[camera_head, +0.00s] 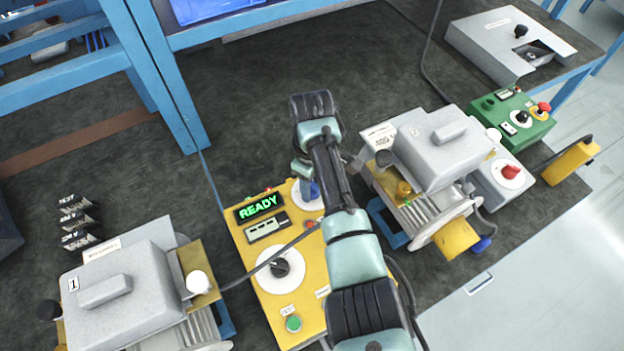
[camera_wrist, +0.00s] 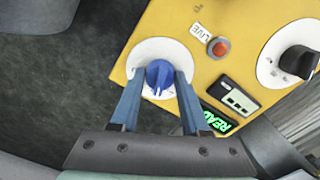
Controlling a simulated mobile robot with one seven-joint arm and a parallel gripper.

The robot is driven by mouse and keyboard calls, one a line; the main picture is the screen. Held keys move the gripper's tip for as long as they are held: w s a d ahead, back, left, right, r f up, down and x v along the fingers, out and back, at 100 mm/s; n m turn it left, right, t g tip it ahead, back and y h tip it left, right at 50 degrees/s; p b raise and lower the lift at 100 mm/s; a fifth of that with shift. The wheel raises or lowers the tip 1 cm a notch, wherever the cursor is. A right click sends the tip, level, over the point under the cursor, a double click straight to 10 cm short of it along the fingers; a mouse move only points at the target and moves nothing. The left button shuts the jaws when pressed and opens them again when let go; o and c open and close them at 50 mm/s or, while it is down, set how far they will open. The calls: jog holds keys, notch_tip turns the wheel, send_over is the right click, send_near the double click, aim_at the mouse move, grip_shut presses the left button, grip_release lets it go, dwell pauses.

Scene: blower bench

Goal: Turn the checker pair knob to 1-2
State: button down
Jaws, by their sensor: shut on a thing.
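The yellow checker box (camera_head: 248,240) stands in the middle of the bench, its display reading READY in green. A blue knob (camera_wrist: 158,73) on a white round dial (camera_wrist: 150,50) sits near one corner of the box. My gripper (camera_wrist: 160,82) has one blue finger on each side of this knob and is shut on it. In the head view, my gripper (camera_head: 308,188) is over the box's far right corner, and my arm hides much of the knob and dial. The dial marks are too small to read. A black knob (camera_head: 280,267) sits on a larger white dial nearer the front.
A grey blower unit (camera_head: 125,290) stands left of the box and another (camera_head: 440,150) stands right of it, close to my arm. A green button (camera_head: 293,323) and a red button (camera_wrist: 220,47) are on the box. A green control box (camera_head: 515,118) is at the far right.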

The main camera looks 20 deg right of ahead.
jog(key=shift+w, duration=0.1)
dwell(0.3)
jog(key=shift+c, duration=1.9)
grip_release()
jog(key=shift+r+m, duration=0.1)
jog(key=shift+m, duration=0.2)
notch_tip(320, 180, up, 13)
jog(key=shift+p, duration=0.35)
